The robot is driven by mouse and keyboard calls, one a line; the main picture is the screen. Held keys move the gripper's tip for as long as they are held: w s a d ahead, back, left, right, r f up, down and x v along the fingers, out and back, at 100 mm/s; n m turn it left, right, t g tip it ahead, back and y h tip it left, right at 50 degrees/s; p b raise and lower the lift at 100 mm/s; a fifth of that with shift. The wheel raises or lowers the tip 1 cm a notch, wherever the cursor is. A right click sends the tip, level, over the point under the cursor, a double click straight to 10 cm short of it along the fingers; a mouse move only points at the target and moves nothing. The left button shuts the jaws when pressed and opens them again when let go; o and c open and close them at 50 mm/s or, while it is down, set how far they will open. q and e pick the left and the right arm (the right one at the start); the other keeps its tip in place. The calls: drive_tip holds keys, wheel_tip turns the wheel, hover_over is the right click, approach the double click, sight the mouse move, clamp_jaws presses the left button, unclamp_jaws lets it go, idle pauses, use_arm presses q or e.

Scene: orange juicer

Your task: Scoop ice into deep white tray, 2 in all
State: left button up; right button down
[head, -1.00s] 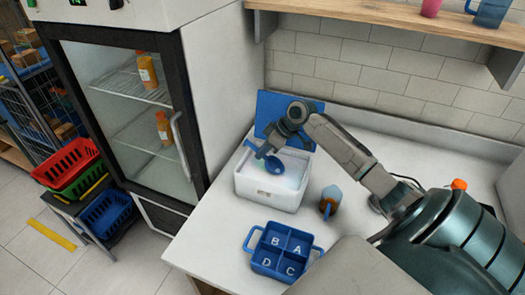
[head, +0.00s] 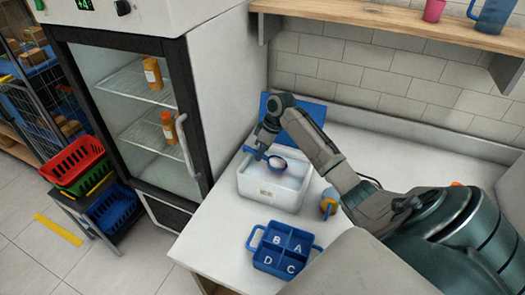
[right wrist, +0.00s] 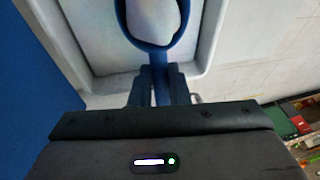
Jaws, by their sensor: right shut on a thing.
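A deep white tray-like box (head: 262,188) stands on the counter, with pale, whitish contents and a blue panel (head: 302,112) behind it. My right gripper (head: 262,150) is above the box's left part, shut on the handle of a blue scoop (head: 268,158). The scoop's bowl is over the inside of the box and shows a whitish fill that looks like ice. In the right wrist view the scoop (right wrist: 158,48) points away between the fingers (right wrist: 158,85), its bowl pale and lumpy inside the blue rim. My left gripper is not in view.
A blue caddy (head: 282,228) with compartments marked A, B, C and D stands in front of the box. A small orange-and-blue item (head: 328,204) stands right of the box, close to my right arm. A glass-door fridge (head: 140,110) stands left; a wooden shelf (head: 400,25) hangs above.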

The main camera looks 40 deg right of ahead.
drive_tip(key=shift+g+h, duration=0.4)
drive_tip(key=shift+g, duration=0.4)
drive_tip(key=shift+w+a+r+p, duration=0.1)
drive_tip(key=shift+w+r+p, duration=0.1)
drive_tip(key=shift+r+p, duration=1.05)
drive_tip(key=shift+w+a+r+p, duration=0.1)
drive_tip(key=shift+w+r+p, duration=0.05)
drive_tip(key=shift+r+p, duration=1.1)
drive_tip(key=shift+f, duration=0.1)
